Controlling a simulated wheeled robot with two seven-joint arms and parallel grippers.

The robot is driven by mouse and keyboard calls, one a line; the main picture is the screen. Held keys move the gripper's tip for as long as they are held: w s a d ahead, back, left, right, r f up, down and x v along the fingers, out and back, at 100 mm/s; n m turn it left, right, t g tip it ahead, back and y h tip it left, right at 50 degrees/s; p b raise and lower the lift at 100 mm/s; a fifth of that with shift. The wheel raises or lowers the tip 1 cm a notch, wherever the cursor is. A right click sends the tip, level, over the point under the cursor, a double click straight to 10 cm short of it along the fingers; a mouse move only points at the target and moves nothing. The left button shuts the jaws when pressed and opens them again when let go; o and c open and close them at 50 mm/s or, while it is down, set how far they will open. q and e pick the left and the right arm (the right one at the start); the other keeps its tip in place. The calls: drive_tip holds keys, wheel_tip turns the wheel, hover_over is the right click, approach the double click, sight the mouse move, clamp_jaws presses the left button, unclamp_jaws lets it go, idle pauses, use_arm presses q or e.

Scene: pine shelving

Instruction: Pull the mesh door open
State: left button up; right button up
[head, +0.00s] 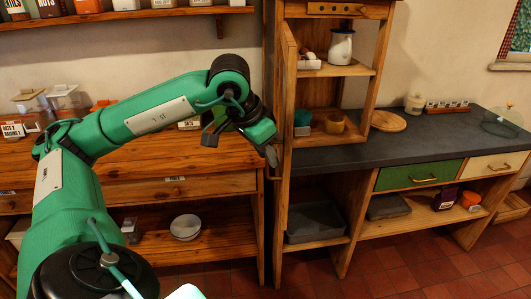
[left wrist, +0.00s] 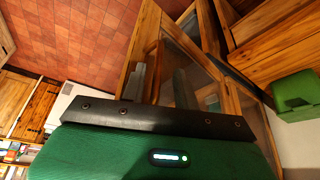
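The mesh door (head: 285,110) is a tall, narrow pine-framed door on the shelving unit. In the head view it stands swung out, almost edge-on, and the shelves beside it are exposed. Its wooden frame and dark see-through mesh (left wrist: 190,75) show in the left wrist view. A small handle (head: 274,172) shows low on its left side. My left gripper (head: 270,155) is at the door's left side, its tip close to the handle. Whether it touches or grips the handle is hidden, and its finger opening is unclear. My right gripper is out of view.
A dark worktop (head: 400,150) with a green drawer (head: 420,175) extends right of the unit. A wooden bench (head: 190,155) stands left, with white bowls (head: 186,227) on its lower shelf. The red tiled floor (head: 400,275) in front looks clear.

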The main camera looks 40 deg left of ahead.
use_arm(q)
drive_tip(key=shift+f, duration=0.1)
